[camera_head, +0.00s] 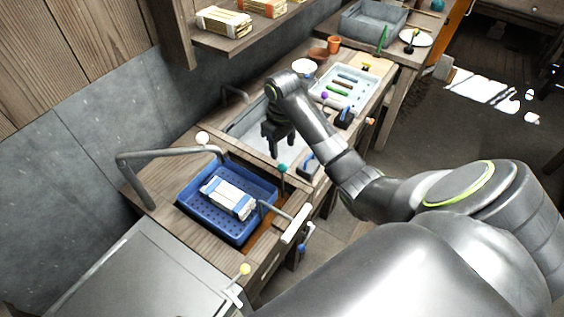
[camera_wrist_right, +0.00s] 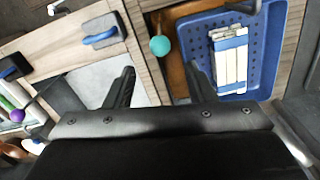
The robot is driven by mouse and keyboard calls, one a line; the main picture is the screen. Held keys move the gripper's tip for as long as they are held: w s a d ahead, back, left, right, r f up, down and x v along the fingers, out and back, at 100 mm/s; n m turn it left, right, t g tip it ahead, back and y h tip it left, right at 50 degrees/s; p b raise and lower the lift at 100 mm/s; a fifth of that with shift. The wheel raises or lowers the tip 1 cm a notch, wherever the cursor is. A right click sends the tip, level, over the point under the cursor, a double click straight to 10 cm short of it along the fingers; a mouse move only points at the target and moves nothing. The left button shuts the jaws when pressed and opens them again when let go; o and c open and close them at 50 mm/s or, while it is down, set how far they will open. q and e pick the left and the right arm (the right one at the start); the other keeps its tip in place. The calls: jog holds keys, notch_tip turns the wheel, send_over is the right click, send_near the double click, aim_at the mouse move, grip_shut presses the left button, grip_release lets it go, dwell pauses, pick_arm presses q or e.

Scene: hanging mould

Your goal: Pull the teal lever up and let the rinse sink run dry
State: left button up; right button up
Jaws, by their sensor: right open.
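The teal lever's round knob (camera_head: 282,168) stands on the wooden counter edge between a blue perforated tray and a pale grey sink (camera_head: 238,128). The knob also shows in the right wrist view (camera_wrist_right: 159,46), ahead of and between the fingers. My right gripper (camera_head: 278,152) is open and empty, pointing down over the sink's near side, apart from the knob. Its two spread fingers show in the wrist view (camera_wrist_right: 162,85). The arm hides part of the sink, and I cannot tell its water level. My left gripper is not in view.
The blue tray (camera_head: 187,202) holds white bundles with blue bands (camera_head: 228,198). A bent grey pipe (camera_head: 150,157) and a white knob (camera_head: 202,138) stand beside it. A blue-handled block (camera_head: 309,164) lies right of the teal knob. A pale tray (camera_head: 325,95) sits farther back.

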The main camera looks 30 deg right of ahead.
aim_at(283, 173)
notch_tip(283, 173, down, 10)
jog(key=b, duration=0.8)
jog(key=shift+s, duration=0.1)
jog(key=shift+f, duration=1.4)
grip_shut()
